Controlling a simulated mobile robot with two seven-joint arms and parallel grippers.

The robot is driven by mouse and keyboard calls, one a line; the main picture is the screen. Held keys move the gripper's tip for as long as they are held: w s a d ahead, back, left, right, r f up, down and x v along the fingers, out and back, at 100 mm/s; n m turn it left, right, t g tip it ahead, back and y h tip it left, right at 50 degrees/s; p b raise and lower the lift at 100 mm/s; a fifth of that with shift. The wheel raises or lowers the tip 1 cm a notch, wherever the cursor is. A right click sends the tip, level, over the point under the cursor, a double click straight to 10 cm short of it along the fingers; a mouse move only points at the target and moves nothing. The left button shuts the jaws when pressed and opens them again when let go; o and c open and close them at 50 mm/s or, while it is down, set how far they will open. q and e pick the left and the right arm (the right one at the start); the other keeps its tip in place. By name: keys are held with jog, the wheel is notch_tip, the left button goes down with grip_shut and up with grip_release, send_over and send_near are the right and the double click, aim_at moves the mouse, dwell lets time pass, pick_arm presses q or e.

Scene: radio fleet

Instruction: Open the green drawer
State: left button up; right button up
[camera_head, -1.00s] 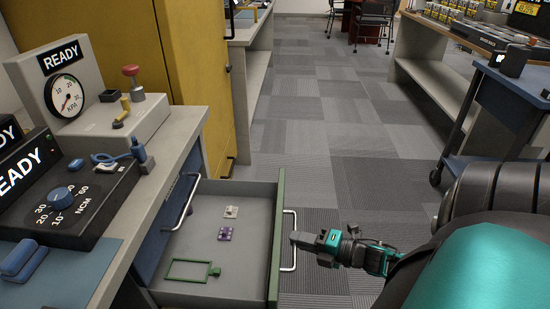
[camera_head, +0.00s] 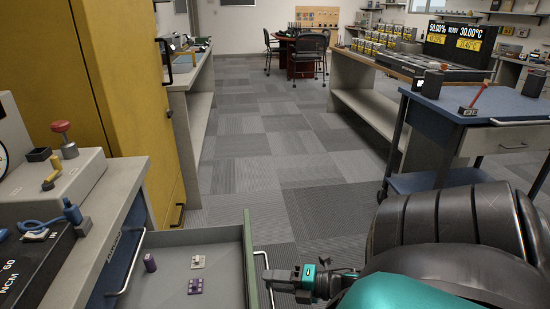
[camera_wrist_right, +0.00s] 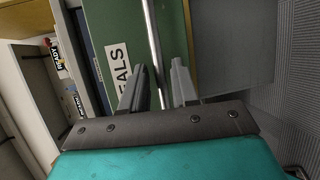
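The green drawer (camera_head: 249,262) stands open at the lower left in the head view, its green front facing right. Its inside holds a purple cylinder (camera_head: 150,262), a pale small part (camera_head: 198,261) and a purple small part (camera_head: 195,286). In the right wrist view its green front (camera_wrist_right: 110,22) carries a white label ending in "EALS". My right gripper (camera_head: 278,277) is at the drawer's metal handle (camera_head: 264,262). In the wrist view the handle bar (camera_wrist_right: 153,40) runs between its two separated fingers (camera_wrist_right: 160,88), with a gap visible. My left gripper is not in view.
A grey bench (camera_head: 95,255) with instruments stands left, before a yellow cabinet (camera_head: 115,80). A blue-topped cart (camera_head: 480,103) with a red-handled tool (camera_head: 476,98) stands right. Carpeted floor (camera_head: 265,150) is clear ahead, with chairs (camera_head: 310,58) and a table far back.

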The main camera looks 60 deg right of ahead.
jog(key=shift+o, duration=0.6)
jog(key=p+v, duration=0.2)
jog(key=v, duration=1.1)
